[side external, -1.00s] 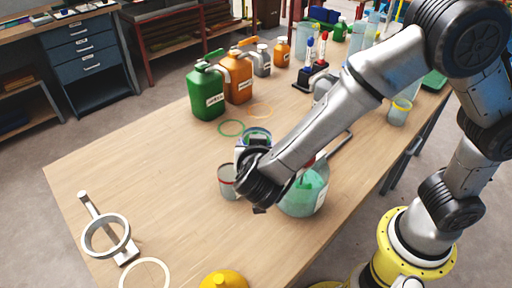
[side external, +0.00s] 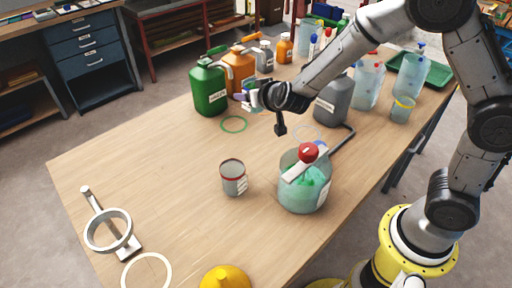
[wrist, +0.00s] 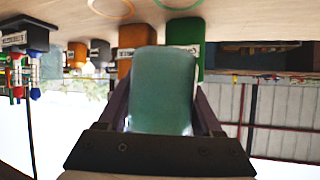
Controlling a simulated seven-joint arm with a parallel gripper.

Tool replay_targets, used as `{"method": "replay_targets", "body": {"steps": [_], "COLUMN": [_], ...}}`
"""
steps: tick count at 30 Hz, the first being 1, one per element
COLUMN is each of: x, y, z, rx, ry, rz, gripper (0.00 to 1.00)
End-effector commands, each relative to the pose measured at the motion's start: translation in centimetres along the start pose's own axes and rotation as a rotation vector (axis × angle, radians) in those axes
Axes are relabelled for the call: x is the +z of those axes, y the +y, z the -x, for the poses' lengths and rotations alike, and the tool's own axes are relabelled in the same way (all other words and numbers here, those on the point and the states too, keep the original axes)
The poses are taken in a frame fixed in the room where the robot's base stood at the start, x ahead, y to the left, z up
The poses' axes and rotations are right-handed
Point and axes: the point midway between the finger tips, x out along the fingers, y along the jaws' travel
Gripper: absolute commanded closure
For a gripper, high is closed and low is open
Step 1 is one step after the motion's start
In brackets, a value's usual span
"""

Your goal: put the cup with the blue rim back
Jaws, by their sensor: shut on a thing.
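My gripper (side external: 250,98) is shut on a cup (side external: 255,90) and holds it in the air above the far part of the table, in front of the jugs. Its rim is hard to make out now; in the wrist view the cup's teal side (wrist: 163,90) shows between the two fingers. A green ring (side external: 234,124) lies on the table just left of and below the gripper. A faint pale bluish ring (side external: 308,132) lies to the right, near the grey jug. A red-rimmed cup (side external: 233,177) stands nearer the front.
Green (side external: 207,90) and orange (side external: 239,72) jugs stand close behind the gripper. A grey jug (side external: 332,103) stands to its right. A clear vessel with a red knob (side external: 304,183) stands in front. A yellow-rimmed cup (side external: 402,109) is at right. The left-middle table is clear.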

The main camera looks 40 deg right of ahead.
Motion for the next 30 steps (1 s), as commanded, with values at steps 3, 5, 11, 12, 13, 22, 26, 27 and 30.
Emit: {"method": "replay_targets", "body": {"steps": [3,5,11,12,13,22,26,27,30], "x": [0.3,0.6,1.7,2.0,2.2,5.1,6.2,6.6,7.6], "y": [1.4,1.9,3.9,4.3,4.6,7.8,9.1,9.4,10.5], "z": [-1.1,-1.6,-2.8,-2.9,-3.1,-3.8,-3.8,-3.8,-2.4], "rx": [-0.043,-0.066,-0.137,-0.151,-0.161,-0.257,-0.290,-0.299,-0.288], "ry": [-0.004,-0.006,-0.010,-0.011,-0.010,-0.017,-0.016,-0.018,-0.016], "rz": [0.025,0.037,0.075,0.082,0.088,0.138,0.155,0.160,0.154], "gripper": [1.00,1.00,1.00,1.00,1.00,1.00,1.00,1.00,1.00]}}
